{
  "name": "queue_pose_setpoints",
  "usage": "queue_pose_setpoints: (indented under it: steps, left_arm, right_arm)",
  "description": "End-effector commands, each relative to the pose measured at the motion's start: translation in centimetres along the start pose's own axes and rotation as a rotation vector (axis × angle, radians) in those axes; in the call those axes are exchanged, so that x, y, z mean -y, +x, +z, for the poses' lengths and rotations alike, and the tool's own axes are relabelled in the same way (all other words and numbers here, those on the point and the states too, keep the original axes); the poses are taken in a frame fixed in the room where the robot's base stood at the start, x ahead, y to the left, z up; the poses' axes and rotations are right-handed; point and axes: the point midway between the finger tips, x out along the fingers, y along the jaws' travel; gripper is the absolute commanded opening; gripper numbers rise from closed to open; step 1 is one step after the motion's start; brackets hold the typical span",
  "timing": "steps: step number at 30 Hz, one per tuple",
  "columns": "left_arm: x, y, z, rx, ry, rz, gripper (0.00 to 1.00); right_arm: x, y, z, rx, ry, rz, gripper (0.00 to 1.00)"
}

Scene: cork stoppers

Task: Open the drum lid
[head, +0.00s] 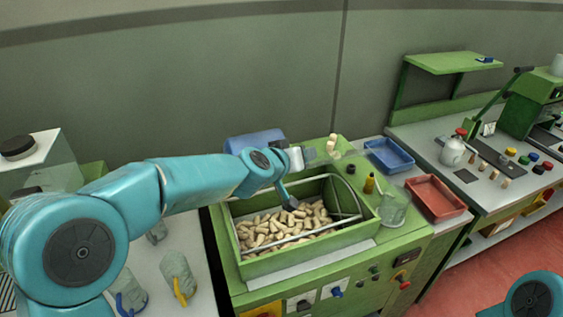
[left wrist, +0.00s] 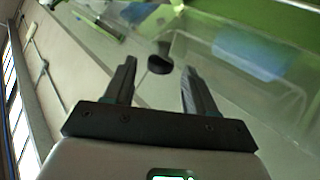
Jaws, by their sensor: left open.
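The drum (head: 245,262) is an open-topped green trough full of pale cork stoppers (head: 285,224), with curved metal rods inside its right end. My left gripper (head: 309,154) is above the trough's back edge, its fingers small and partly unclear in the head view. In the left wrist view my left gripper (left wrist: 158,82) is open and empty. A black knob (left wrist: 160,62) shows between and beyond its fingertips, apart from them. A clear panel (left wrist: 235,100), seemingly the lid, spreads behind the knob. I cannot tell the lid's angle. My right gripper is out of view.
A blue tray (head: 389,156) and a red tray (head: 436,197) stand right of the drum. A clear beaker (head: 393,209) and a small amber bottle (head: 369,183) stand on its right edge. Clear containers (head: 179,273) are on the left bench. A grey wall is behind.

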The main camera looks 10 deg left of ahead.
Motion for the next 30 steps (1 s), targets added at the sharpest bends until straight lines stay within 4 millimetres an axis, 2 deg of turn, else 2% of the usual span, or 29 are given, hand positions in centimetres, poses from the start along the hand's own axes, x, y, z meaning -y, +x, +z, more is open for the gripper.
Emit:
queue_pose_setpoints:
  steps: [1, 6, 12, 18, 25, 26, 30]
  left_arm:
    - [-0.1, -1.6, -0.2, -0.004, 0.000, 0.001, 0.56]
    - [-0.1, -6.2, -0.2, -0.004, -0.001, 0.001, 0.56]
    - [-0.1, -9.7, -0.1, -0.004, -0.002, 0.001, 0.56]
    - [-0.1, -11.1, 0.0, -0.002, -0.001, 0.001, 0.56]
    - [-0.1, -11.1, 0.0, -0.001, 0.000, 0.001, 0.56]
    - [-0.1, -11.1, 0.0, -0.001, 0.000, 0.001, 0.49]
    - [0.1, -11.1, -0.2, -0.010, 0.057, -0.007, 0.04]
  right_arm:
    - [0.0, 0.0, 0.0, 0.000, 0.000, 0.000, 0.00]
    - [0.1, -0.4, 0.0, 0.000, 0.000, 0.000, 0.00]
    - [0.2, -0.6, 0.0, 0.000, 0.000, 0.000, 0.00]
    - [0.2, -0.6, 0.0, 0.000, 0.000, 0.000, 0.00]
    - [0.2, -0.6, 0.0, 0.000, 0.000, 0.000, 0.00]
    - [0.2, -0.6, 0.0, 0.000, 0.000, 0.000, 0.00]
    - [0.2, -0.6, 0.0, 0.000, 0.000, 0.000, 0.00]
